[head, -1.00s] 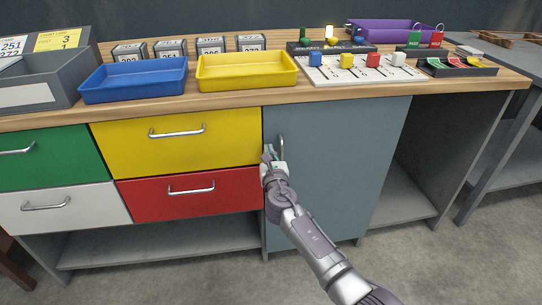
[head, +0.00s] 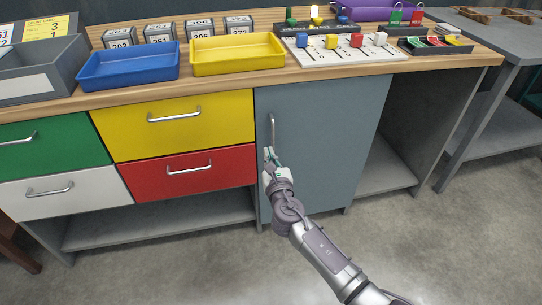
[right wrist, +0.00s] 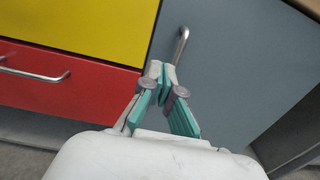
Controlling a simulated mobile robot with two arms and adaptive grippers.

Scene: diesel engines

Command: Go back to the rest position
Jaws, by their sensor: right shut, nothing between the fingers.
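My right gripper (head: 269,153) is in front of the grey cabinet door (head: 325,135), just below the door's upright metal handle (head: 272,128). In the right wrist view the gripper's fingertips (right wrist: 159,68) are together with nothing between them. The handle (right wrist: 181,45) shows there just beyond the fingertips, not held. The door looks closed. My left gripper is not in view.
A workbench carries a blue tray (head: 130,68), a yellow tray (head: 237,55) and a white board (head: 345,53) with coloured blocks. Yellow (head: 175,132) and red (head: 195,178) drawers are left of the door. Open floor (head: 410,240) lies in front.

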